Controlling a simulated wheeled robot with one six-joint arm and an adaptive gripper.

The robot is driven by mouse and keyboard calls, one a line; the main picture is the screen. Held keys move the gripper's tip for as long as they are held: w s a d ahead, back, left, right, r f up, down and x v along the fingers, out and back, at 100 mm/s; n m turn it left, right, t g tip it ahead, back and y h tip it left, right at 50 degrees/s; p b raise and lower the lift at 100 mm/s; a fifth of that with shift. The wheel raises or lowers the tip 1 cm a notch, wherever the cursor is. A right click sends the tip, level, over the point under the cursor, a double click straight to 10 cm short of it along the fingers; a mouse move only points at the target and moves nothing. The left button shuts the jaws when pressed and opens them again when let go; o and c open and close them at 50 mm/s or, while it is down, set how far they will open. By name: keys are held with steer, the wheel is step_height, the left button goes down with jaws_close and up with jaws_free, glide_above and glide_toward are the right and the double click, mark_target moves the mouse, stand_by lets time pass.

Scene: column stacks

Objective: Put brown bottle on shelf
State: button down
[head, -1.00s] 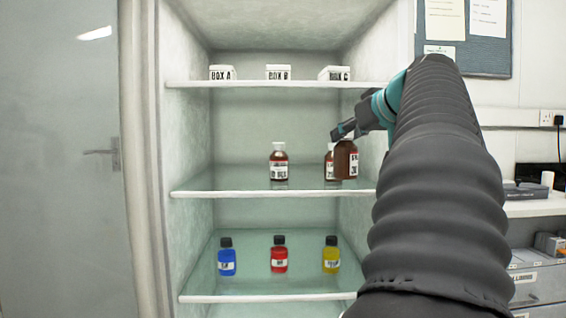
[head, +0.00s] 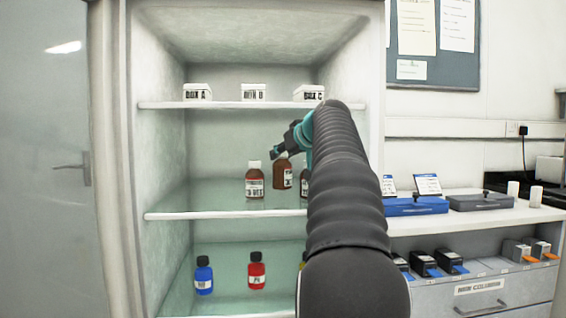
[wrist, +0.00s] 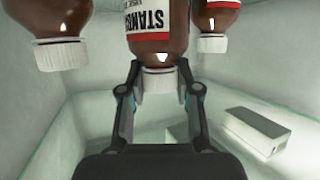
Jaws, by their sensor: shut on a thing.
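My gripper (head: 282,155) is inside the open cabinet, above the middle shelf (head: 215,211). It is shut on the white cap of a brown bottle (head: 283,176), which hangs upright below it. The wrist view is upside down and shows the held bottle (wrist: 150,42) with its cap between both fingers (wrist: 160,84). Another brown bottle (head: 254,184) stands to its left on the middle shelf. A third (head: 304,184) is to its right, partly hidden by my arm. I cannot tell whether the held bottle's base touches the shelf.
White boxes (head: 254,92) stand on the top shelf (head: 230,105). Blue (head: 204,277) and red (head: 257,273) bottles stand on the lower shelf; a yellow one (head: 302,260) is mostly hidden by my arm. A counter (head: 450,215) stands right of the cabinet.

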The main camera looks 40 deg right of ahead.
mark_target(286, 162)
steer(key=shift+f, duration=1.3)
steer(key=shift+f+b, duration=0.2)
steer(key=shift+b, duration=0.2)
steer(key=c, duration=0.8)
jaws_free()
steer(key=shift+r, duration=0.25)
steer(key=v, duration=1.2)
steer(key=shift+b, duration=0.35)
